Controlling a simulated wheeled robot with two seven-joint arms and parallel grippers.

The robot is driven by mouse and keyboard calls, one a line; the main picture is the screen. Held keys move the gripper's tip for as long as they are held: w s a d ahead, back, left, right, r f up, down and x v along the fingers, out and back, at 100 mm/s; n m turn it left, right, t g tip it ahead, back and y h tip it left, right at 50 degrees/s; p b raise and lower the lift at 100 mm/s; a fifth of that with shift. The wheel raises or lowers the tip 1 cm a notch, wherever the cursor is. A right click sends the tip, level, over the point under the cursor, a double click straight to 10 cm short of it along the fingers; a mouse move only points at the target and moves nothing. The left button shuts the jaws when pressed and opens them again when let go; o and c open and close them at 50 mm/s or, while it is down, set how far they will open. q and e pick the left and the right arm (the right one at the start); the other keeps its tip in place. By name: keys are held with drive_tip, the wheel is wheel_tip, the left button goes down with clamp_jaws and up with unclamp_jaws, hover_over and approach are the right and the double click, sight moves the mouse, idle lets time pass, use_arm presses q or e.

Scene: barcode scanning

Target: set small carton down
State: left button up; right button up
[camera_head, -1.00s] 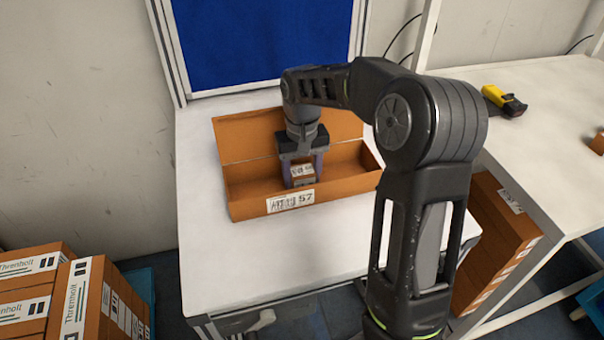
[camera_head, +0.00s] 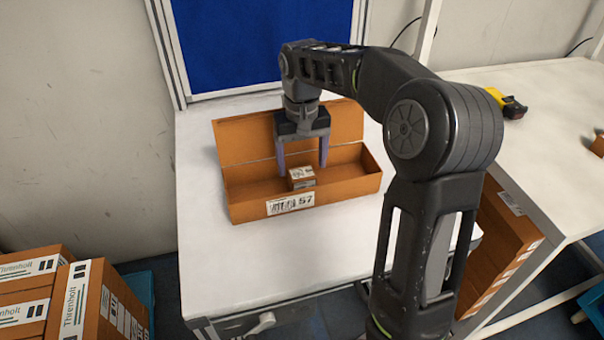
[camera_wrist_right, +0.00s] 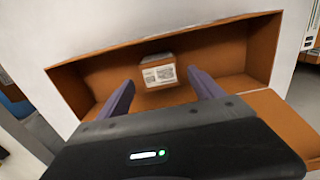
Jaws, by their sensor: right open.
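The small carton (camera_head: 301,178) sits inside the open orange box (camera_head: 340,191), near the middle of its floor, with a white label on top. It also shows in the right wrist view (camera_wrist_right: 158,73), beyond my fingertips. My right gripper (camera_head: 303,170) is open and empty above the box. Its two purple fingers point down, one to each side of the carton, and do not grip it. My left gripper is not in view.
The box stands on a white table (camera_head: 225,255) with clear room in front. A yellow and black scanner (camera_head: 509,102) lies on the white table at right. Stacked Threnholt cartons (camera_head: 88,300) stand at lower left. A blue panel (camera_head: 265,45) stands behind.

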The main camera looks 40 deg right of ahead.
sight(302, 173)
wheel_tip(302, 173, up, 7)
drive_tip(key=p, duration=0.1)
drive_tip(key=shift+f, duration=0.15)
idle(0.6)
